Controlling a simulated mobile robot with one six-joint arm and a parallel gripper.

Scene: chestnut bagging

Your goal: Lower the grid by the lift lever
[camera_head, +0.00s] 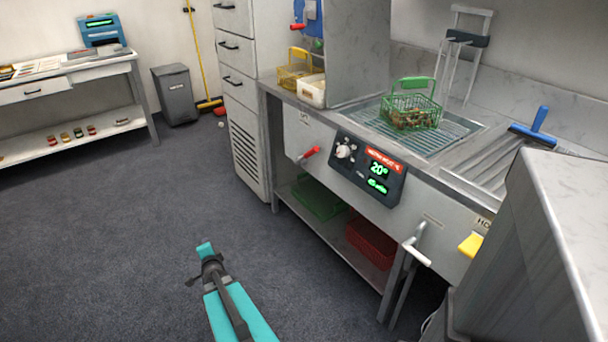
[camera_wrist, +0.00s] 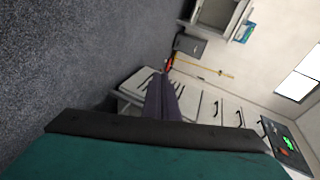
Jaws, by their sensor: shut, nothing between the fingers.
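The grid (camera_head: 455,137) is a slatted teal panel in the metal counter of the unit. A green wire basket (camera_head: 408,101) with brown chestnuts stands on it. A red-handled lever (camera_head: 309,153) sticks out of the front panel, left of the control box. A white bar handle (camera_head: 417,254) is lower right on the front. My gripper (camera_head: 207,251) is over the floor, left of the unit and apart from both handles. In the wrist view, my gripper's dark fingers (camera_wrist: 163,98) are together and empty.
A control box (camera_head: 367,170) with a dial and green digits sits on the front. A shelf below holds green and red crates (camera_head: 371,243). A grey cabinet (camera_head: 550,230) blocks the right. A bin (camera_head: 176,93) and yellow broom stand behind. The carpet left of the unit is clear.

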